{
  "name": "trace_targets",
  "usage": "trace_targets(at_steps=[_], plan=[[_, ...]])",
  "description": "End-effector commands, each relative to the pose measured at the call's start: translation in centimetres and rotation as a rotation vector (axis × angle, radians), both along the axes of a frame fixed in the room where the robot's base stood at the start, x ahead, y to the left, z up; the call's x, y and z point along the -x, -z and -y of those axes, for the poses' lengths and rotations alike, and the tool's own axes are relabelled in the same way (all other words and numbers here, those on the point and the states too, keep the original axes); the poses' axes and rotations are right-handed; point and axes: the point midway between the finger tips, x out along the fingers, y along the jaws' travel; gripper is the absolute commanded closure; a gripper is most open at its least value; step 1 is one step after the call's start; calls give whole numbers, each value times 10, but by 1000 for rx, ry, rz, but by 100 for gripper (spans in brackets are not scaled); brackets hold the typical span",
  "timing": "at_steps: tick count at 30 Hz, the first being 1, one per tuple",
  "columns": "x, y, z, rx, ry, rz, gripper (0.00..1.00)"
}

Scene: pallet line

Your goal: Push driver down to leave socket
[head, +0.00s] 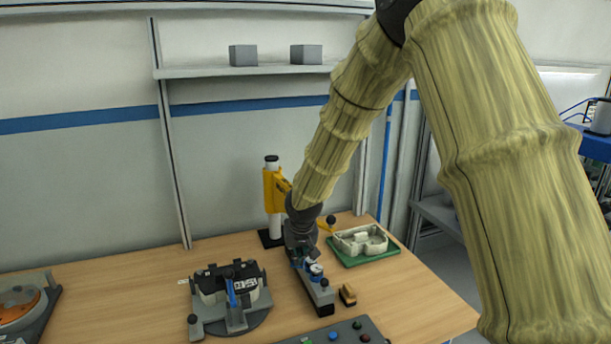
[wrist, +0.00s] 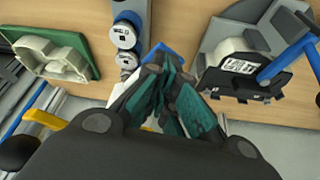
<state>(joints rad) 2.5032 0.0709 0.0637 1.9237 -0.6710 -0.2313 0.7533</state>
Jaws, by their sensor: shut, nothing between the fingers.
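My gripper (head: 302,256) is shut and empty, low over the narrow grey rack on the table. In the wrist view its green-padded fingers (wrist: 163,72) meet at the tips. A small blue part (wrist: 158,50) shows right at the fingertips; I cannot tell whether they touch it. The rack (head: 325,308) holds blue-and-white round pieces (head: 316,270); they also show in the wrist view (wrist: 123,35), beside the fingers. I cannot tell which part is the driver or its socket; the fingers hide part of that spot.
A yellow press (head: 275,190) stands behind my gripper. A pale casting (head: 361,239) lies on a green plate to the right. A fixture with a black-and-white part (head: 228,282) and blue lever is to the left. A small brown block (head: 348,294) and a button panel (head: 345,332) are in front.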

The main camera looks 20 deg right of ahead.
Motion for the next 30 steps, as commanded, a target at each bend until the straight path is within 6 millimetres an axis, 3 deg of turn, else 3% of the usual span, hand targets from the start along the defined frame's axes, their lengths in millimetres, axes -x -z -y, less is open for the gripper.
trace_targets(at_steps=[30], plan=[[0,-52,0,0,-1,0,100]])
